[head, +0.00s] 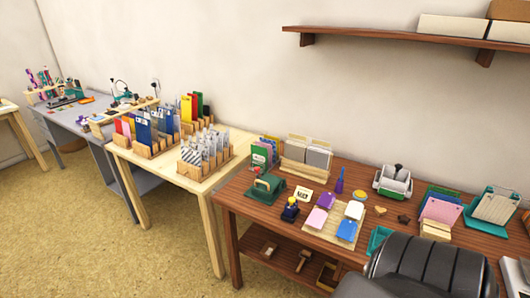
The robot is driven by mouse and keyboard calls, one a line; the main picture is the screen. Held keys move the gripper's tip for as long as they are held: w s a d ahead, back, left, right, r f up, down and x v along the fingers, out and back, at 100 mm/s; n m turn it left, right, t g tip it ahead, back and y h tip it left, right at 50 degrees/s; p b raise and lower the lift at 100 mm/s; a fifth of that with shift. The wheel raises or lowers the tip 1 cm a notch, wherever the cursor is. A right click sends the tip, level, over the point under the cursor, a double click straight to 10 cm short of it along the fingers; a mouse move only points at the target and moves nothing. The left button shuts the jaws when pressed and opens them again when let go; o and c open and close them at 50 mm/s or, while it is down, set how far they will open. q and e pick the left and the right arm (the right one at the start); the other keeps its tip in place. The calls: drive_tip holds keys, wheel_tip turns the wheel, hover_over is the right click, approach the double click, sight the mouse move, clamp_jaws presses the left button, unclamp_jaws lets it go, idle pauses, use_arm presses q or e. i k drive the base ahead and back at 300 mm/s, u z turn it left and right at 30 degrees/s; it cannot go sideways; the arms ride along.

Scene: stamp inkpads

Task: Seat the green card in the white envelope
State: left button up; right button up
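A small green card-like piece (261,154) stands upright in a holder at the back left of the brown table; I cannot tell whether it is the green card. Pale grey and white upright pieces (318,157) stand in a wooden rack just right of it. They may be envelopes, but they are too small to tell. Other pale patterned pieces (207,147) stand in a rack on the light wooden table. No single white envelope is clear. Neither of my grippers shows in the head view.
The brown table (236,193) holds a green device (265,187), a mat with coloured pads (318,236), a stamp machine (393,183) and green trays. A black ribbed form (425,262) hides its front right. A wall shelf (400,38) hangs above. Open floor lies left.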

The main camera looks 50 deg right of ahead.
sight(317, 158)
drive_tip(key=z, duration=0.65)
drive_tip(key=i, duration=0.85)
drive_tip(key=z, duration=1)
